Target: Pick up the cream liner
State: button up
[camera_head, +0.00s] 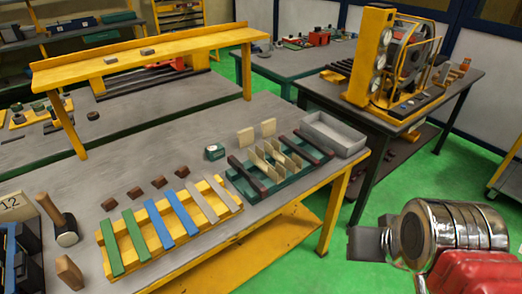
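Several thin cream pieces (281,160) stand upright in a green rack (240,187) with dark bars on the grey workbench. Two more cream pieces, one at the left (245,137) and one at the right (268,128), stand behind the rack. I cannot tell which of these is the cream liner. My gripper (366,244) is at the lower right, beyond the bench's right edge and apart from all the cream pieces. Its grey finger end points left. Its finger gap is not visible, and nothing is seen held in it.
A grey open tray (333,134) sits right of the rack. A yellow rack (122,262) with green, blue and grey strips lies left of it. A hammer (62,220), brown blocks (134,193) and a small green box (214,152) are nearby. Green floor is clear around my gripper.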

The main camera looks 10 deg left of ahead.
aim_at(282, 155)
jog(key=u, duration=0.6)
jog(key=i, duration=0.9)
jog(key=u, duration=0.6)
